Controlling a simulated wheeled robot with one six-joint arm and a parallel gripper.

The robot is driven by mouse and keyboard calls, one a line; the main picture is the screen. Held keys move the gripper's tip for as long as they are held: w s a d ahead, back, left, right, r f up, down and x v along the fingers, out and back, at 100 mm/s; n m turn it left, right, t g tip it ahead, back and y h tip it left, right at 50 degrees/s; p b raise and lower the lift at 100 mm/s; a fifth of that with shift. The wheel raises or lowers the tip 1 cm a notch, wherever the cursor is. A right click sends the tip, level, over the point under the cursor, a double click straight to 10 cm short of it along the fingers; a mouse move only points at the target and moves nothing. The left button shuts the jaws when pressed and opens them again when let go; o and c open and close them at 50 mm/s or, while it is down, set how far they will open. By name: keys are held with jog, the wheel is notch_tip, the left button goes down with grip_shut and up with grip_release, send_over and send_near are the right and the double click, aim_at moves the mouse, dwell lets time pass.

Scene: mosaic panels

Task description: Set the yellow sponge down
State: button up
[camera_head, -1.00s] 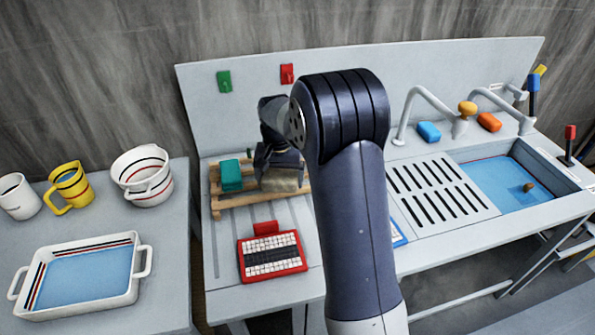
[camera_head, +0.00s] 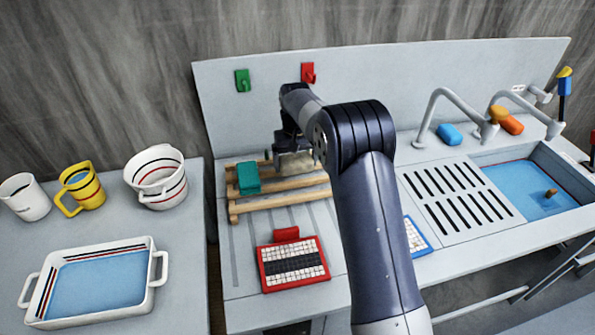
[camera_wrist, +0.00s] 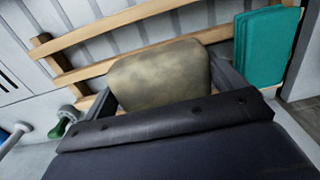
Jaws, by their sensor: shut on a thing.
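My gripper (camera_head: 292,148) is shut on a dull, stained yellowish-beige sponge (camera_head: 296,164). In the wrist view, the sponge (camera_wrist: 160,75) sits between the two fingers of my gripper (camera_wrist: 168,85). The sponge appears over the back part of a slatted wooden rack (camera_head: 280,201); I cannot tell whether it touches the slats. My arm hides part of the rack's right side.
A red-framed tile panel (camera_head: 292,280) lies in front of the rack. A blue-framed panel (camera_head: 420,250) is partly behind my arm. A drain grid (camera_head: 455,200) and sink basin (camera_head: 540,185) are at right. Mugs, a pot (camera_head: 158,185) and a tray (camera_head: 152,290) stand at left.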

aim_at(296, 181)
jog(key=shift+f+p, duration=0.35)
jog(key=shift+f, duration=2.2)
jog(key=o, duration=0.6)
jog(key=shift+r, duration=0.15)
notch_tip(296, 181, up, 12)
jog(key=shift+r+b, duration=0.1)
jog(key=shift+b, duration=1.05)
notch_tip(296, 181, down, 13)
jog(key=p, duration=0.2)
jog(key=shift+r+p, duration=0.2)
jog(key=shift+p, duration=0.15)
jog(key=shift+r+b, duration=0.55)
jog(key=shift+r, duration=1.55)
